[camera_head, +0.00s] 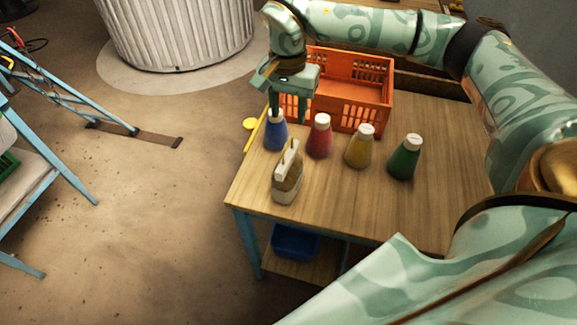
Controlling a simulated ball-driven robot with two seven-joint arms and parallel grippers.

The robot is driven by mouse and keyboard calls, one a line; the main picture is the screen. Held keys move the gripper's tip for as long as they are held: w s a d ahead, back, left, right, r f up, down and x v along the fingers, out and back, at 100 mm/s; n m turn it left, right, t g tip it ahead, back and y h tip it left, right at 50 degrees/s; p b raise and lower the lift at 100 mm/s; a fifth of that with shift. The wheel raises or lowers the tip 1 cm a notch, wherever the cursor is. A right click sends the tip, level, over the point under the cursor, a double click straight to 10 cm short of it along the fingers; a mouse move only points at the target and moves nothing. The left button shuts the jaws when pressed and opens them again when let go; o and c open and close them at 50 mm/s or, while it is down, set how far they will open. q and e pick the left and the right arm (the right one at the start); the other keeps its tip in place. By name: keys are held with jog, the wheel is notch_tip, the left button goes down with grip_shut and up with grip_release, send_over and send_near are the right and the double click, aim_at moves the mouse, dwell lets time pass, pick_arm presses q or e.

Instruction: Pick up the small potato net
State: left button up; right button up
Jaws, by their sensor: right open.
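A small tan and white pack (287,184) with a pale, narrow top stands upright near the left front of the wooden table. It looks like the small potato net, though its mesh is too small to make out. My right gripper (289,112) is open, pointing down near the orange crate's left end. In the picture it is above and behind the pack, close to the blue bottle (276,138); I cannot tell whether it touches the bottle. My left gripper is not in view.
Red (320,142), yellow (359,151) and green (405,162) bottles with white caps stand in a row right of the blue one. An orange crate (372,123) stands behind them. The front of the wooden table (345,205) is clear. A blue bin (294,243) sits below.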

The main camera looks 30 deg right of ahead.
aim_at(288, 156)
notch_tip(288, 156, down, 15)
jog(key=b, duration=0.2)
jog(key=shift+b, duration=0.4)
jog(key=shift+r, duration=0.1)
grip_shut()
dwell(1.0)
